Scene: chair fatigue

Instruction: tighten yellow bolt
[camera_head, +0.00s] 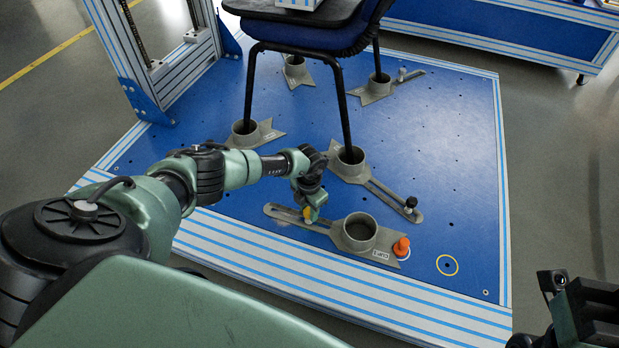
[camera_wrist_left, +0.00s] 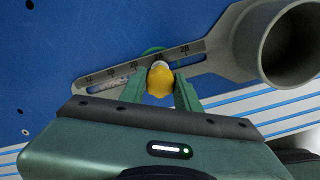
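The yellow bolt (camera_head: 307,213) stands in the slotted arm of the grey front cup bracket (camera_head: 340,246). In the left wrist view the yellow bolt (camera_wrist_left: 160,82) sits over the numbered slot, near the mark 24. My left gripper (camera_head: 311,210) reaches down over it from the left.
The platform's right part is clear.

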